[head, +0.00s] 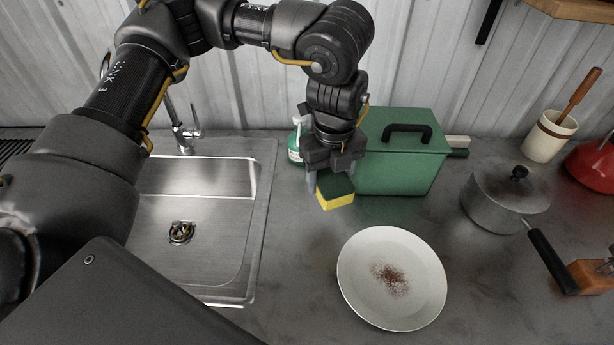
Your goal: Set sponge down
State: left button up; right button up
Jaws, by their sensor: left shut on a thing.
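A yellow sponge with a dark green top (336,192) shows in the head view, between the sink and the green box. My left gripper (334,178) points down and is shut on the sponge. I cannot tell from this view whether the sponge touches the counter. A white plate (420,285) with a brown powdery stain in its middle lies on the counter in front of the sponge and to its right. My right gripper is not in view.
A steel sink (205,215) with a faucet (185,130) is at the left. A green box with a black handle (400,165) and a green bottle (294,148) stand behind the sponge. A lidded pot (495,203) is at the right. Grey counter (300,270) left of the plate is bare.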

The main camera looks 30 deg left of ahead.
pick_arm(q)
jog(key=w+a+f+p, duration=0.1)
jog(key=w+a+f, duration=0.5)
jog(key=a+f, duration=0.1)
jog(key=shift+w+a+f+p, duration=0.1)
jog(key=shift+w+f+p, duration=0.2)
jog(key=shift+p, duration=0.1)
jog(key=shift+w+a+f, duration=0.2)
jog(key=shift+a+f, duration=0.15)
jog(key=shift+f, duration=0.2)
notch_tip(320, 180, down, 2)
jog(key=shift+f+p, duration=0.2)
jog(key=shift+p, duration=0.7)
jog(key=shift+f, duration=0.2)
jog(key=shift+f, duration=0.1)
